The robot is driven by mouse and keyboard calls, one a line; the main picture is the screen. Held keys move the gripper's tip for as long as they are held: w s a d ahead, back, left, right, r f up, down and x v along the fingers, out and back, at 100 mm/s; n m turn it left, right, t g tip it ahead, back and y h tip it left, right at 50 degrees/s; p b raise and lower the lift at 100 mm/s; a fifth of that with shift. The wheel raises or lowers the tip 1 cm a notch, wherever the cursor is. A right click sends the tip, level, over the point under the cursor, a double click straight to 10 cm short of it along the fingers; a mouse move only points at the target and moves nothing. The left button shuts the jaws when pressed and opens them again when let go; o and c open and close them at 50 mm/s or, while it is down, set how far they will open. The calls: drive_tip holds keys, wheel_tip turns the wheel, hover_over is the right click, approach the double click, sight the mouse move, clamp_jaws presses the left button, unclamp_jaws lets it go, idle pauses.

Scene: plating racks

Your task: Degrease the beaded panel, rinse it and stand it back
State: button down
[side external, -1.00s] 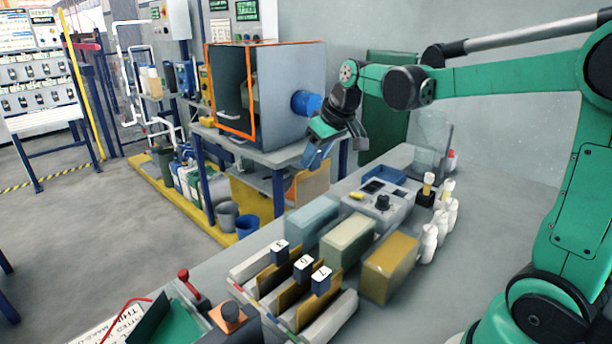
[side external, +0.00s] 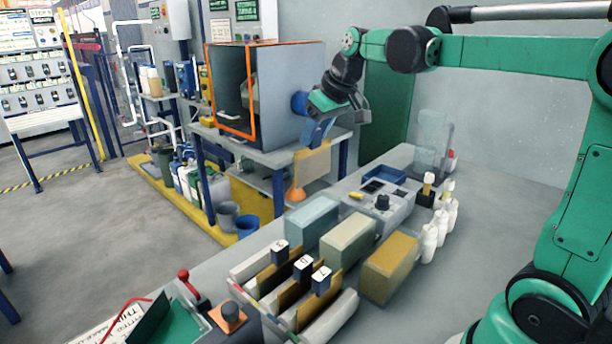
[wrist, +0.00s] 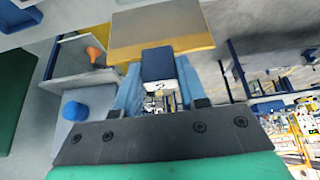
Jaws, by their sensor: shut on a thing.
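My gripper (side external: 318,128) is shut on the blue handle block of a thin tan panel (side external: 312,162). The panel hangs below the fingers, well above the bench, in front of the table with the grey cabinet. In the wrist view my gripper's blue fingers (wrist: 159,75) flank the blue handle (wrist: 158,62), which has a white label; the panel (wrist: 155,30) extends beyond it with a yellowish strip along the near edge. Beads cannot be made out. A rack (side external: 330,318) at the bench's front holds several panels with blue, white-labelled handles (side external: 303,266).
Pale blue (side external: 312,222), pale green (side external: 348,238) and yellow (side external: 390,268) block-shaped baths stand behind the rack. A grey control box (side external: 378,205), a blue tray (side external: 385,174) and white bottles (side external: 430,240) are further back.

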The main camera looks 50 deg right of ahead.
drive_tip(key=s+a, duration=0.2)
drive_tip(key=a, duration=1.2)
drive_tip(key=shift+w+a+f, duration=0.1)
drive_tip(key=shift+a+f, duration=0.05)
drive_tip(key=shift+f, duration=0.95)
drive_tip(key=shift+w+a+f, duration=0.1)
drive_tip(key=shift+f, duration=1)
drive_tip(key=shift+f, duration=0.1)
drive_tip(key=shift+f, duration=4.1)
drive_tip(key=shift+c, duration=2.1)
unclamp_jaws()
